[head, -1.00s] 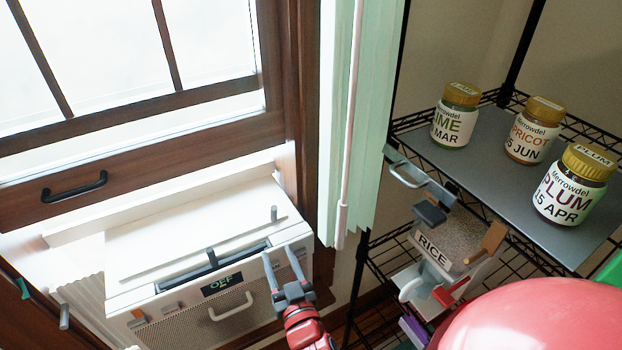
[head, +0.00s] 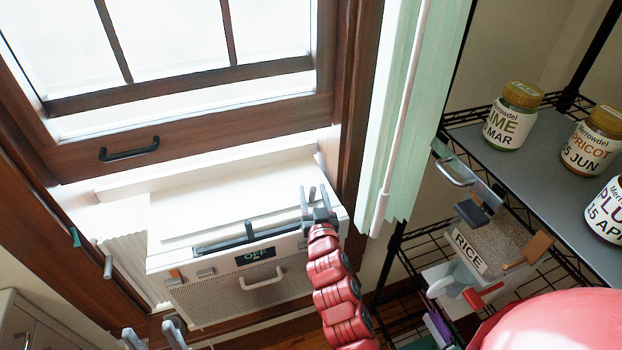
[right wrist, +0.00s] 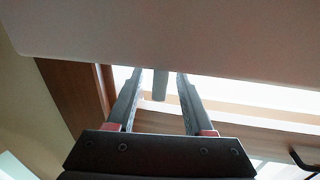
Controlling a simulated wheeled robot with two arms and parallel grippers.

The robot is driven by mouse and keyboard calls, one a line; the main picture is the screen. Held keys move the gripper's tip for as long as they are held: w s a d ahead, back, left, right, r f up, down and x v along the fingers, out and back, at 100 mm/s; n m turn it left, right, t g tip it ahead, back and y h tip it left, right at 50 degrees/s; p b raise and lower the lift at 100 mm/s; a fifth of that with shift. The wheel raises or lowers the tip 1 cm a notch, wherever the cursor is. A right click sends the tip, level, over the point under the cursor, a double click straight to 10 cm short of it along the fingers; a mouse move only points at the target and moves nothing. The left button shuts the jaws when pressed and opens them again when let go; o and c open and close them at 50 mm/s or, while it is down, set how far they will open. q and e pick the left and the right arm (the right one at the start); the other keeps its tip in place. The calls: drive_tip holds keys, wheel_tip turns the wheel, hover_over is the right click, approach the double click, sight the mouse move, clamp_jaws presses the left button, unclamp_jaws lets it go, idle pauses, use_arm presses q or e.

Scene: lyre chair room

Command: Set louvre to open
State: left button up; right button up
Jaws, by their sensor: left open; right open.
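A white box unit (head: 175,210) stands below the window with a long dark louvre slot (head: 212,243) along its top front edge. A grey upright tab (head: 249,230) stands in the slot, above a dark label reading OFF (head: 255,254). A short grey peg (head: 312,193) is at the unit's top right. My right gripper (head: 315,198) is open there, its fingers either side of the peg. My left gripper (head: 153,338) is open and empty at the bottom left, partly cut off.
A window sash with a black handle (head: 130,150) is above the unit. A green blind with a pale wand (head: 405,110) hangs right of it. A wire shelf holds jars (head: 511,118) and a RICE container (head: 470,250). A grey cabinet (head: 30,325) is at lower left.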

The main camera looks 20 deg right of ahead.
sight(311, 184)
drive_tip(key=shift+w+d+p, duration=0.15)
drive_tip(key=shift+w+p, duration=0.05)
drive_tip(key=shift+w, duration=0.7)
drive_tip(key=shift+w+d+p, duration=0.15)
drive_tip(key=shift+w+p, duration=0.05)
drive_tip(key=shift+w, duration=0.65)
drive_tip(key=shift+c, duration=0.3)
clamp_jaws()
